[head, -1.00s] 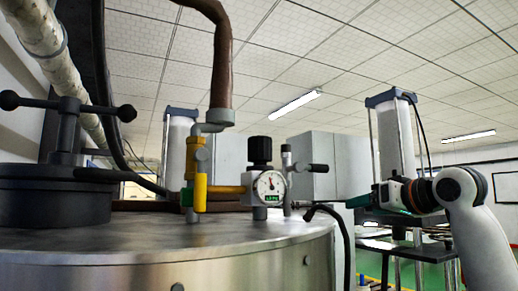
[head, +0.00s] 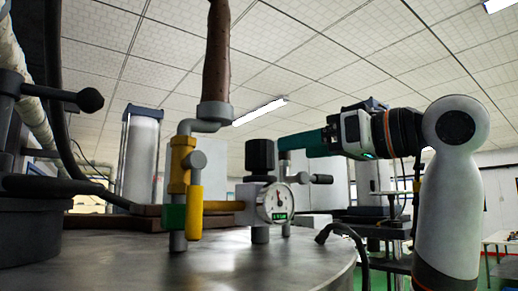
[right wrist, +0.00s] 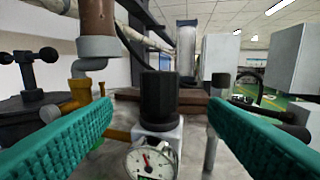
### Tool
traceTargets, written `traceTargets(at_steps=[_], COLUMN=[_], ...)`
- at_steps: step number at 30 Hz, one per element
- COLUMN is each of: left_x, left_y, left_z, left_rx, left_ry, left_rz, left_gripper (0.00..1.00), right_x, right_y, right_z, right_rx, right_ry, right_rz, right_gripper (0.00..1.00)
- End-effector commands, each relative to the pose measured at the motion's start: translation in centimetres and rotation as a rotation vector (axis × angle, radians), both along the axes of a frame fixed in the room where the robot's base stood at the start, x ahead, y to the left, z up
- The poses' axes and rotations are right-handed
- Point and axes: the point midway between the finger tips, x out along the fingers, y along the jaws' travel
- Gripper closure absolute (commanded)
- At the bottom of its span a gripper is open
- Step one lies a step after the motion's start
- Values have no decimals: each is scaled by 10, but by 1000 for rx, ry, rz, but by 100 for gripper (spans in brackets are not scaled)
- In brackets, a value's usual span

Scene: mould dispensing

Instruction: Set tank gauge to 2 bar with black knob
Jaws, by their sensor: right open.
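The black knob (head: 260,155) stands upright on top of the gauge unit on the metal tank lid (head: 150,265). The round white gauge (head: 276,202) has a dial needle and a small green display, too small to read surely. My right gripper (head: 285,146) comes in from the right at knob height, its teal fingers close to the knob. In the right wrist view its two fingers are open, one on each side of the knob (right wrist: 160,98), with clear gaps between. The gauge (right wrist: 152,162) shows below the knob there, partly cut off. My left gripper is not in view.
A yellow valve pipe (head: 180,180) and a brown hose (head: 216,60) rise left of the gauge. A small black-handled valve (head: 318,179) stands just right of it, near my gripper. A dark clamp handle (head: 90,99) is at the far left.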

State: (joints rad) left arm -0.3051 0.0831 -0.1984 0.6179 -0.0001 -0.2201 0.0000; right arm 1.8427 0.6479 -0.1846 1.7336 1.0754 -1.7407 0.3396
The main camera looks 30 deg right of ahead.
Motion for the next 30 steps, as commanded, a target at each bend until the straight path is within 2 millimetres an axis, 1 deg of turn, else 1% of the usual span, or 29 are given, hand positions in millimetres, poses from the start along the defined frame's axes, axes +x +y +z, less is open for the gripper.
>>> traceTargets(at_steps=[1, 3, 6, 9, 13, 17, 26, 27, 29, 30], left_x=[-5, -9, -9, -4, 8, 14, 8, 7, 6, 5], left_y=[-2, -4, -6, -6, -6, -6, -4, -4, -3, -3], left_z=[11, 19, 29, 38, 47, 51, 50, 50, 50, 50], left_rx=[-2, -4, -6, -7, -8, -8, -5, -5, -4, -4], left_ry=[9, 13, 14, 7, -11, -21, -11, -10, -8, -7], left_rz=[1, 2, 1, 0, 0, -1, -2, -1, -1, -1], left_gripper=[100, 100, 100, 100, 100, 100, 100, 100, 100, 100], right_x=[11, 25, 44, 61, 76, 85, 87, 87, 87, 87], right_y=[5, 10, 18, 25, 30, 33, 34, 34, 34, 34], right_z=[4, 4, 4, 4, 3, 2, 0, 0, 0, 0], right_rx=[-2, -3, 0, 0, 0, 1, 1, 1, 1, 1], right_ry=[6, 6, 6, 5, 4, 1, 1, 1, 1, 1], right_rz=[1, 2, 2, 2, 0, 0, -1, -1, -1, -1], right_gripper=[32, 32, 32, 32, 32, 32, 32, 35, 45, 51])
